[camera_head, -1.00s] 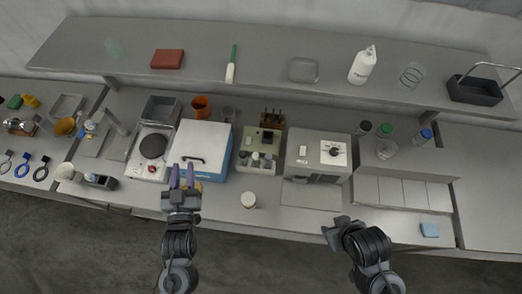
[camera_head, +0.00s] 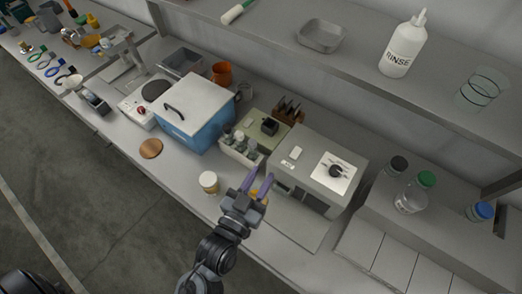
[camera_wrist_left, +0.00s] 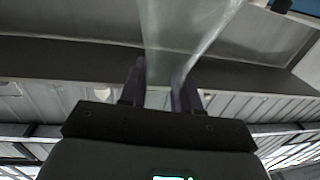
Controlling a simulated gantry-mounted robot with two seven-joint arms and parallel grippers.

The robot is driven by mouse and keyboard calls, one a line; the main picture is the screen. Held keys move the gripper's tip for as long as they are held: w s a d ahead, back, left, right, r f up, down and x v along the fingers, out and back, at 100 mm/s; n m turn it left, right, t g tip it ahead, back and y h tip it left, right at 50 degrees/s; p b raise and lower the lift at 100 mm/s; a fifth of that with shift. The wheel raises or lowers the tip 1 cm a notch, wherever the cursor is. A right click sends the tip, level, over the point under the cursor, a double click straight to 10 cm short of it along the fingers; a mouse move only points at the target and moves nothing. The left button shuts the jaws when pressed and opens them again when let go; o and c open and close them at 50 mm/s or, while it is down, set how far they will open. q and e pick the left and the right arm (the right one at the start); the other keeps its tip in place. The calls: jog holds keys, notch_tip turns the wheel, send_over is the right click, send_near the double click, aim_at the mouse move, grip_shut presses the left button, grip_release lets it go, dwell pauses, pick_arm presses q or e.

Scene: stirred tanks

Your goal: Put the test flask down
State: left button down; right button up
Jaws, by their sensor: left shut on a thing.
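My left gripper (camera_head: 258,182) is shut on the test flask. In the left wrist view the flask (camera_wrist_left: 180,30) is a clear, glassy shape between the two fingers (camera_wrist_left: 162,85), running out of the top of the picture. In the head view the flask is hard to make out; a little amber shows beside the purple fingers. The gripper is in front of the grey machine with the dial (camera_head: 318,170), by the pale plate before it (camera_head: 300,225). I cannot tell its height above the bench. My right gripper is not in view.
A round copper-brown disc (camera_head: 151,148) lies on bare bench before the blue box (camera_head: 205,130). A small pale-lidded jar (camera_head: 209,182) stands left of my gripper, near the front edge. Capped bottles (camera_head: 412,197) stand at right.

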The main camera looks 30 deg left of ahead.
pick_arm(q)
jog(key=shift+a+f+b, duration=0.2)
jog(key=shift+f+b, duration=0.05)
jog(key=shift+f, duration=0.25)
jog(key=shift+a+f+b, duration=0.2)
jog(key=shift+f, duration=0.25)
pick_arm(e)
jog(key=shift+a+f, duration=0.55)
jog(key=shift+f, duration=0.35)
pick_arm(q)
jog(key=w+a+f, duration=0.3)
jog(key=w+a, duration=0.1)
jog(key=w+a+f+b, duration=0.1)
jog(key=w+a+f, duration=0.2)
jog(key=w+f, duration=0.1)
jog(key=shift+w+a, duration=0.1)
jog(key=shift+a, duration=0.25)
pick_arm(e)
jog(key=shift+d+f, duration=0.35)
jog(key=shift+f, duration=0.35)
pick_arm(q)
jog(key=shift+f+b, duration=0.6)
jog(key=shift+f, duration=1.45)
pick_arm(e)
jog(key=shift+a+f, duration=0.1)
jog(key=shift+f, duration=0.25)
pick_arm(q)
jog(key=shift+f, duration=0.15)
jog(key=c, duration=0.8)
grip_release()
